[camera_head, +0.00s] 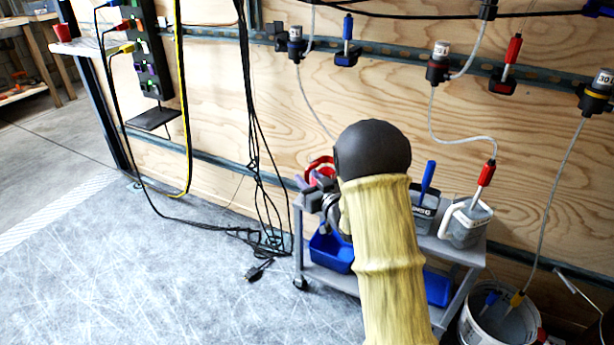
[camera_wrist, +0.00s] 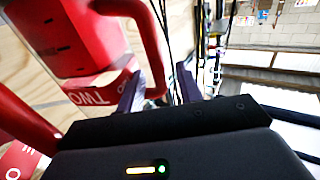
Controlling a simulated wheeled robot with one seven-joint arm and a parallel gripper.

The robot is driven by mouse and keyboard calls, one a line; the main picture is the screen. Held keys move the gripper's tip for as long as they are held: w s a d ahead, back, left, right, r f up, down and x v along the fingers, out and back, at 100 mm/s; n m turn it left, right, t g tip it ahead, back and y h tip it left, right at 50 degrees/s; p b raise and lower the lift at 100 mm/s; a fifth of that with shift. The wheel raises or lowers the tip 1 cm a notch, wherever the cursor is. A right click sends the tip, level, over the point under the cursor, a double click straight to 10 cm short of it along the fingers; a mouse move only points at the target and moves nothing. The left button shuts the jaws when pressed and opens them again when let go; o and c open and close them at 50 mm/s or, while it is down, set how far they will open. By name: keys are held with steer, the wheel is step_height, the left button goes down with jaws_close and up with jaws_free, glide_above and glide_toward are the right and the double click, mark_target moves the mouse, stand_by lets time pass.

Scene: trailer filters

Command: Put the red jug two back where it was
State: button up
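The red jug two (camera_wrist: 90,45) fills the upper left of the wrist view, with its "TWO" label (camera_wrist: 98,93) turned sideways. Its red handle (camera_wrist: 155,45) curves down between the two dark fingers of my gripper (camera_wrist: 160,92). The fingers stand apart, and a gap shows beside the handle, so my gripper looks open around it. In the head view, my gripper (camera_head: 316,197) is at the left end of the grey cart. A red jug (camera_head: 319,168) shows just behind it, partly hidden by my arm; its label cannot be read there.
Another red item with a red label (camera_wrist: 18,160) is close at the wrist view's lower left. The grey cart (camera_head: 462,250) also holds grey jugs (camera_head: 467,224) and blue bins (camera_head: 330,250). A white bucket (camera_head: 492,325) stands at right. Black cables (camera_head: 258,180) hang left; open floor lies left.

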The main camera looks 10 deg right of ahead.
steer(key=p+v, duration=0.2)
steer(key=v, duration=0.9)
steer(key=shift+p, duration=0.4)
steer(key=shift+w+r, duration=0.1)
steer(key=s+a+f+m+g+h, duration=0.1)
steer(key=s+m+g+h, duration=0.3)
steer(key=s+g, duration=1)
steer(key=s+h, duration=0.2)
steer(key=s, duration=0.6)
steer(key=shift+f, duration=0.15)
steer(key=shift+a, duration=0.1)
